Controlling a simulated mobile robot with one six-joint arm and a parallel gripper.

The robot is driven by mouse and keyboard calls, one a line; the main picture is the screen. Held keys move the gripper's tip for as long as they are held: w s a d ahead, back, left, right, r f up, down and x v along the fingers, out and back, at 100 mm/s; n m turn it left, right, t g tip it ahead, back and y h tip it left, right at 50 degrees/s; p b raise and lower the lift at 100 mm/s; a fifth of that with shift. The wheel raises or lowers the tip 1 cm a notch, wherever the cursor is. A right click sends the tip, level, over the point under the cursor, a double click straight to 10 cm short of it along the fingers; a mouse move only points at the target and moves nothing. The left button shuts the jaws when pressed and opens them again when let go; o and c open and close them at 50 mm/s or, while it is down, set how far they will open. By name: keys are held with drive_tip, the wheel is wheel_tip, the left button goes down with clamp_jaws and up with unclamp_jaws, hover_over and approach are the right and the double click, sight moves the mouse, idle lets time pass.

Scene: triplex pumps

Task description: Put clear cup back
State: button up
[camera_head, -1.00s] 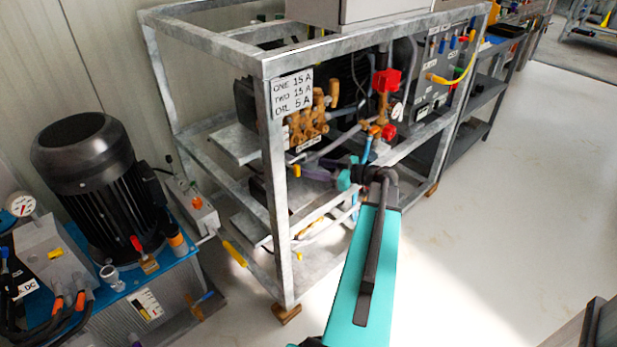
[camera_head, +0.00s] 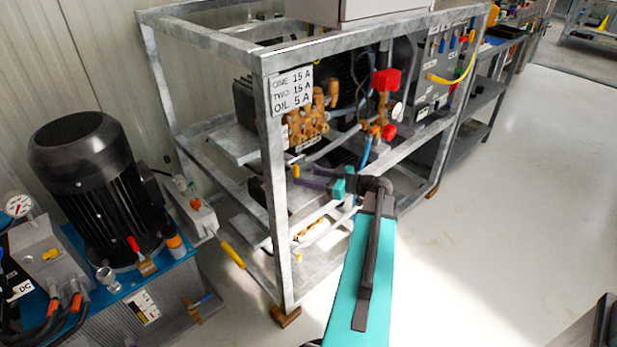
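A small clear, cup-shaped thing (camera_head: 107,279) stands on the blue top of the motor unit at the lower left. It looks like the clear cup, but it is too small to be sure. My teal arm reaches up from the bottom middle. My gripper (camera_head: 312,179), with dark purplish parts, points left at the front of the galvanised frame, well to the right of the clear thing. The fingers are small and blend with the pipes behind them, so I cannot tell whether they are open or hold anything.
The galvanised steel frame (camera_head: 277,190) with brass pump and red valves stands close to my arm. A big black motor (camera_head: 92,180) stands at the left. A yellow-handled tool (camera_head: 232,255) lies between them.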

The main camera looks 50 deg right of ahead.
drive_tip(key=shift+f, duration=0.1)
drive_tip(key=o, duration=1.1)
drive_tip(key=shift+c, duration=0.2)
drive_tip(key=p+v, duration=0.3)
drive_tip(key=v, duration=0.7)
drive_tip(key=shift+s+d+r, duration=0.15)
drive_tip(key=shift+s+r, duration=0.05)
drive_tip(key=shift+s, duration=0.1)
drive_tip(key=shift+s+d, duration=0.2)
drive_tip(key=shift+s, duration=0.45)
